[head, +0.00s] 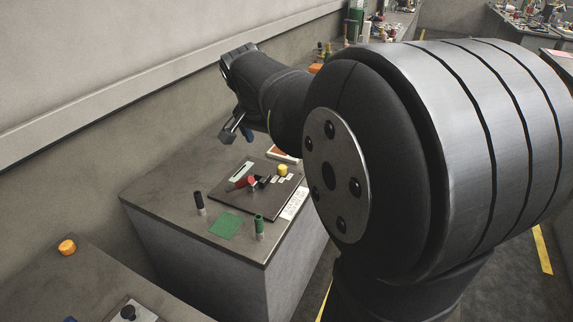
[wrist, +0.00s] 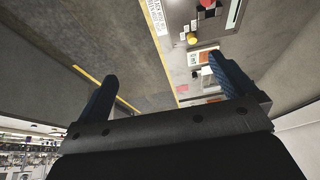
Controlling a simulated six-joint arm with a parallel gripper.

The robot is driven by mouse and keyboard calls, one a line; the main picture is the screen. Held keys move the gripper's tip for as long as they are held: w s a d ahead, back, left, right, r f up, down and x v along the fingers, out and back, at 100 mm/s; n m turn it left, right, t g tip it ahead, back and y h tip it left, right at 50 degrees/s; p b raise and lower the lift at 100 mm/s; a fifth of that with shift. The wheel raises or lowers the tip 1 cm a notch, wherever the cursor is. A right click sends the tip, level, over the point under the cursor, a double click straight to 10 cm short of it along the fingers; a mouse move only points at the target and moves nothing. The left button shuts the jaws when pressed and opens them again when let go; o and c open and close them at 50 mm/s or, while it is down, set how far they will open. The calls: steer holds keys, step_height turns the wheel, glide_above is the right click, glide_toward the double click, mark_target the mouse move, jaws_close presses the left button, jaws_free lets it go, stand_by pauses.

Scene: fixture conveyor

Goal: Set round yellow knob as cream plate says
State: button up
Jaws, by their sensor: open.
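The round yellow knob (head: 283,170) sits at the back right of a dark panel (head: 270,208) on the grey bench. It also shows in the wrist view (wrist: 192,39), beyond my fingers. A white plate with print (head: 293,204) lies along the panel's right edge. It shows in part in the wrist view (wrist: 156,17), too small to read. Small pale labels (head: 286,178) sit by the knob. My gripper (head: 240,133) is above and behind the panel, apart from the knob. In the wrist view its two blue fingers (wrist: 168,88) are wide apart and empty.
On the panel are a red handle (head: 240,184) and black parts (head: 264,180). A black bottle (head: 199,203), a green bottle (head: 259,227) and a green square (head: 226,226) are at the front. A white-framed tray (head: 284,154) is behind. A wall runs along the left.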

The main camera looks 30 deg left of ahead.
stand_by(0.3)
steer(key=shift+c, duration=1.3)
steer(key=shift+w+a+f, duration=0.15)
steer(key=shift+w+f, duration=0.05)
steer(key=shift+w, duration=0.05)
steer(key=c, duration=0.4)
steer(key=w+a+f+n, duration=0.1)
steer(key=w, duration=0.1)
steer(key=w+a+f+n+y, duration=0.1)
steer(key=w+f+n, duration=0.1)
steer(key=w, duration=0.1)
steer(key=w+a+f+n+g, duration=0.1)
steer(key=w+f, duration=0.1)
steer(key=w, duration=0.1)
steer(key=shift+w+f+n, duration=0.1)
steer(key=shift+w+n, duration=0.15)
steer(key=shift+n, duration=0.05)
steer(key=c, duration=0.4)
steer(key=n+y, duration=0.2)
steer(key=n, duration=0.2)
glide_toward(282, 167)
steer(key=x, duration=1)
steer(key=shift+c, duration=0.2)
steer(key=c, duration=1)
